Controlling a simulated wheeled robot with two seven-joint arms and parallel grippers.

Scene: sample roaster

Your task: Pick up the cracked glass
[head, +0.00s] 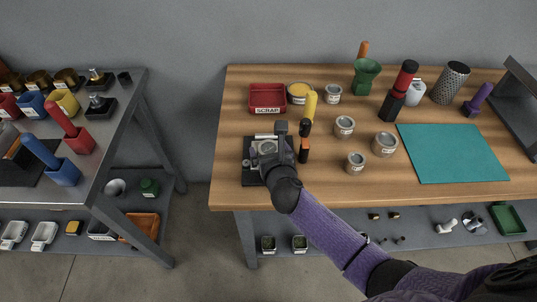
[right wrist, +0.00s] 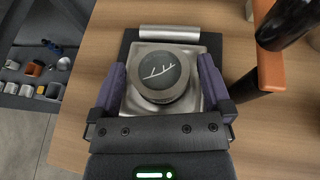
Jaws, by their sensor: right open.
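The cracked glass (right wrist: 160,70) is a dark round disc with white branching crack lines, in the right wrist view. It lies face up on top of a round metal body (right wrist: 163,96) on a square silver plate (right wrist: 134,106) with a black base (right wrist: 126,42). My right gripper (right wrist: 162,73) is open over it, with one purple finger on each side and a visible gap to the disc. In the head view my right gripper (head: 269,152) covers much of this device (head: 248,178) near the table's front left. My left gripper is not in view.
A black and orange tool (head: 304,150) stands close to the right of the device. Several tins (head: 344,126) and a teal mat (head: 452,153) lie to the right.

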